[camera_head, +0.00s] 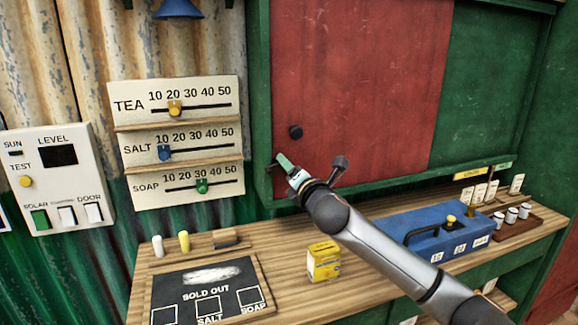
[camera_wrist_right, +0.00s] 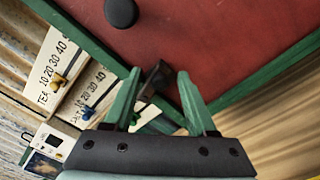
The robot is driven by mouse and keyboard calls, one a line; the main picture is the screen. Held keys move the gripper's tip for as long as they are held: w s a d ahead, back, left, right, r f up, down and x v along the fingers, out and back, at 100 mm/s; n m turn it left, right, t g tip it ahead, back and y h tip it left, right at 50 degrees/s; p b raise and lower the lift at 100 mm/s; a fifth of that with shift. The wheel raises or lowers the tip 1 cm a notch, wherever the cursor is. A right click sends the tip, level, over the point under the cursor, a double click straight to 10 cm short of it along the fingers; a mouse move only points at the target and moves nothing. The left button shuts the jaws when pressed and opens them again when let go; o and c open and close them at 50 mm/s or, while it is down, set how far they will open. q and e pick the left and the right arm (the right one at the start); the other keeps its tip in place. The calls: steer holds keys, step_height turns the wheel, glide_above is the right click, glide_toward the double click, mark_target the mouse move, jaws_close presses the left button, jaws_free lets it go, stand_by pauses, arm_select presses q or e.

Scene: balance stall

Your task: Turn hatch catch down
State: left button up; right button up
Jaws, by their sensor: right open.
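The red hatch panel (camera_head: 350,80) sits in a green frame, with a round black knob (camera_head: 295,132) near its lower left. My right gripper (camera_head: 285,162) is at the panel's lower left corner, below the knob. In the right wrist view, the open green fingers (camera_wrist_right: 159,73) stand on either side of a small dark catch (camera_wrist_right: 154,80) at the frame's edge. I cannot tell whether they touch it. In the head view the gripper mostly hides the catch. My left gripper is not in view.
Below is a wooden counter (camera_head: 290,295) with a yellow box (camera_head: 324,261), a blue cash box (camera_head: 425,232) and a sold-out board (camera_head: 207,290). Price slider boards (camera_head: 178,150) hang left of the hatch, beside a white switch panel (camera_head: 55,178).

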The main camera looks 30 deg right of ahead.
steer(key=shift+w+d, duration=0.1)
steer(key=shift+w, duration=0.4)
